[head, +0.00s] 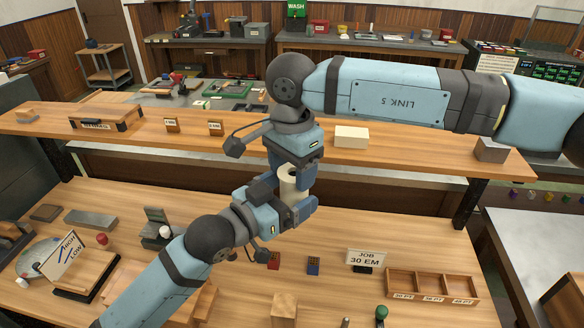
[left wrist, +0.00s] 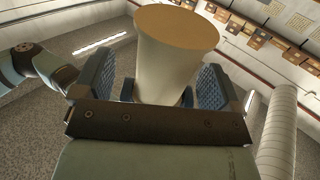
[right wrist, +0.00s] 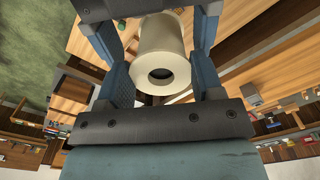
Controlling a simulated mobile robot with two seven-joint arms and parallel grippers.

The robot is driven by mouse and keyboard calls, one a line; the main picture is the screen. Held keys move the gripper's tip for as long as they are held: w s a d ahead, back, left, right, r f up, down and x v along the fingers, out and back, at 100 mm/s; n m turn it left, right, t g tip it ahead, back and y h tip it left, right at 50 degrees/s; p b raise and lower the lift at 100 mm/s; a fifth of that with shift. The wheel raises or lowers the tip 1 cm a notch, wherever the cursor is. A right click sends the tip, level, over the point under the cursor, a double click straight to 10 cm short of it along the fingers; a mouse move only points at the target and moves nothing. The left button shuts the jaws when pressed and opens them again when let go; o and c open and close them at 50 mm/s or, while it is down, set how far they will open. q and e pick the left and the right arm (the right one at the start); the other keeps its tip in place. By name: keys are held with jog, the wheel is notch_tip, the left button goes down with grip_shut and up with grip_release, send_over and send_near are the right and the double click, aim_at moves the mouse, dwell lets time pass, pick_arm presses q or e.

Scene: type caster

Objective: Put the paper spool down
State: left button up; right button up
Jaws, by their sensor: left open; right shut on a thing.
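The paper spool (head: 288,184) is a cream cylinder held upright above the front bench, between my two grippers. My right gripper (head: 292,170) comes down from above and is shut on it; the right wrist view shows the spool (right wrist: 163,72) with its dark centre hole between the fingers. My left gripper (head: 284,199) reaches up from the lower left and is open, its fingers on either side of the spool. In the left wrist view the spool (left wrist: 176,60) stands between those blue-padded fingers. Whether they touch it is unclear; the grippers hide part of it.
On the front bench (head: 340,225) stand a JOB 30 EM sign (head: 365,258), a divided wooden tray (head: 430,285), and small red and blue boxes. Bare wood lies right of the spool.

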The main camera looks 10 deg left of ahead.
pick_arm(q)
jog(key=v, duration=1.1)
jog(key=s+a+f+n+y, duration=0.1)
jog(key=a+f+n+y, duration=0.15)
jog(key=f, duration=0.65)
jog(key=s+a+f+n+y, duration=0.1)
jog(key=f+y, duration=0.2)
jog(key=f, duration=0.6)
jog(key=s+f+g+y, duration=0.1)
jog(key=s+f, duration=0.4)
jog(key=f, duration=0.3)
jog(key=s+a+f+n+g+y, duration=0.1)
jog(key=s+f+y, duration=0.1)
jog(key=s+f, duration=0.3)
notch_tip(320, 180, down, 4)
jog(key=shift+s+f+g, duration=0.1)
jog(key=shift+s+g, duration=0.1)
jog(key=shift+g, duration=0.2)
jog(key=shift+a+n, duration=0.1)
jog(key=shift+n, duration=0.15)
